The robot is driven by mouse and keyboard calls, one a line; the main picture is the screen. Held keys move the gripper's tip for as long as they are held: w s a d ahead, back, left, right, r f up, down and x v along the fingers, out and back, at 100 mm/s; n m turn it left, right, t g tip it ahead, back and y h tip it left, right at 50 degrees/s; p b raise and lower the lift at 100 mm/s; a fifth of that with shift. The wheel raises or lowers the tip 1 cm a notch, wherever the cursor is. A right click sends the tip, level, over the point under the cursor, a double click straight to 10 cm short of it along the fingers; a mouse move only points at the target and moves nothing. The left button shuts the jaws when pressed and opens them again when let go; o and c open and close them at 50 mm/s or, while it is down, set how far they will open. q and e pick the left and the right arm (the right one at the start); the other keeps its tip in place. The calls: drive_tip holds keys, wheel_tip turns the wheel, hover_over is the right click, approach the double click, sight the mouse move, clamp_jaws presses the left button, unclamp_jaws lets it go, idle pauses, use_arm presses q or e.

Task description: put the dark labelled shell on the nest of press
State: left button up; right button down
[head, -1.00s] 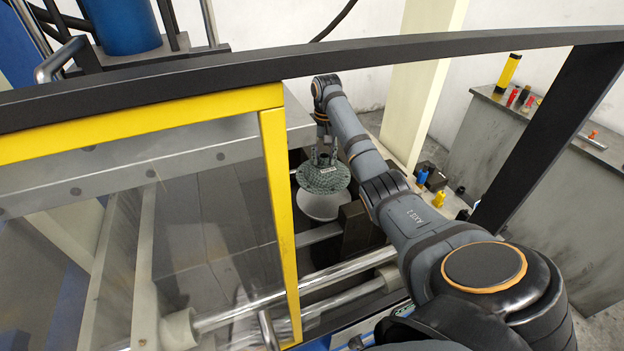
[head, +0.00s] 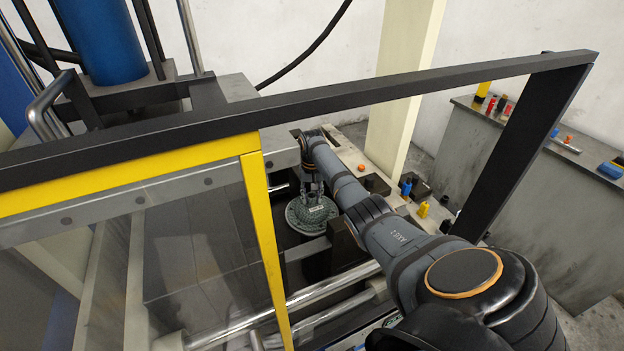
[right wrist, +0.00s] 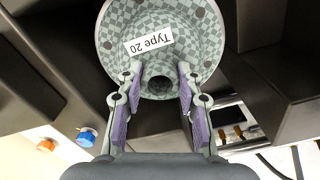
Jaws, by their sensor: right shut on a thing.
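The dark labelled shell (head: 308,217) is a round dome with a green-grey checkered pattern and a white label. The right wrist view shows the shell (right wrist: 195,38) with its label reading "Type 20", upside down. My right gripper (head: 313,196) is above it inside the press. In the right wrist view, the fingers of my right gripper (right wrist: 158,80) are shut on the shell's small central neck. The nest is almost wholly hidden under the shell. The shell looks level and low over it; I cannot tell whether they touch. My left gripper is not in view.
The press's yellow-edged guard (head: 268,240) and a black frame bar (head: 400,93) stand close to my right arm. Polished rods (head: 310,300) run in front of the nest. Blue and yellow small items (head: 422,210) lie on the ledge at right.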

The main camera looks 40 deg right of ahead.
drive_tip(key=shift+f, duration=0.1)
drive_tip(key=c, duration=1.1)
unclamp_jaws()
drive_tip(key=shift+o, duration=1)
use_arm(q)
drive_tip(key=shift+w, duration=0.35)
use_arm(e)
drive_tip(key=shift+r, duration=0.2)
use_arm(q)
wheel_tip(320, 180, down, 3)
drive_tip(key=b, duration=0.3)
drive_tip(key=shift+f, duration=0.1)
use_arm(e)
wheel_tip(320, 180, up, 12)
